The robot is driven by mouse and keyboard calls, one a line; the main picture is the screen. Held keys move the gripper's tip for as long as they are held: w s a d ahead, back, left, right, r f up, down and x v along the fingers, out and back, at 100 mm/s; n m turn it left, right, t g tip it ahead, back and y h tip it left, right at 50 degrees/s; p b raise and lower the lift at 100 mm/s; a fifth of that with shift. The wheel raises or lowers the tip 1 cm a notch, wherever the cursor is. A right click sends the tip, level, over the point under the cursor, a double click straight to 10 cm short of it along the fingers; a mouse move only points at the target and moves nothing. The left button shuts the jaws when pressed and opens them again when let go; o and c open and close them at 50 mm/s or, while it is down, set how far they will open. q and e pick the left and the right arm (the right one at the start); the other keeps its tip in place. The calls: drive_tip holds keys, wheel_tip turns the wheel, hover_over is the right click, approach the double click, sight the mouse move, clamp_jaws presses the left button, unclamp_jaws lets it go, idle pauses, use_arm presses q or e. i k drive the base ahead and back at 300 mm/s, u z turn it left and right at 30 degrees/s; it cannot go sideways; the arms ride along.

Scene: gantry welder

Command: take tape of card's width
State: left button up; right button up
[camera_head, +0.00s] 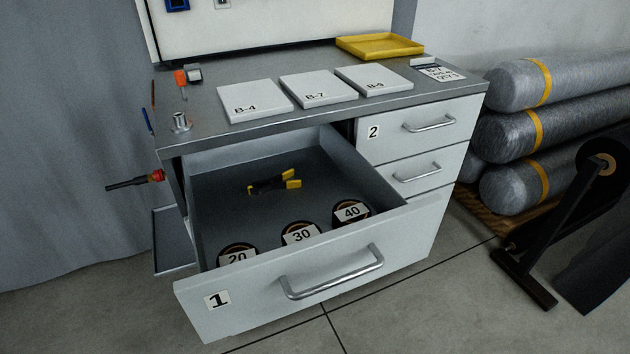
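Drawer 1 (217,301) of the grey cabinet stands pulled open. Inside, near its front, lie three dark tape rolls in a row with white number labels: roll 20 (238,257) at left, roll 30 (301,235) in the middle, roll 40 (352,212) at right. The front panel partly hides rolls 20 and 30. A white card (438,72) with small dark print stands at the right end of the cabinet top; it seems to read "B-7" and "QTY", but the width line is too small to read surely. Neither gripper shows.
A yellow-and-black clamp (274,183) lies in the drawer behind the rolls. White boxes B-4 (256,102), B-7 (318,87) and B-9 (374,79) and a yellow tray (380,46) are on the cabinet top. Drawer 2 (415,128) is shut. Wrapped rolls (540,133) are stacked at right.

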sight(345, 210)
drive_tip(key=k, duration=1)
drive_tip(key=z, duration=1.7)
drive_tip(key=i, duration=1.55)
drive_tip(key=u, duration=0.65)
drive_tip(key=i, duration=1.1)
drive_tip(key=u, duration=1.25)
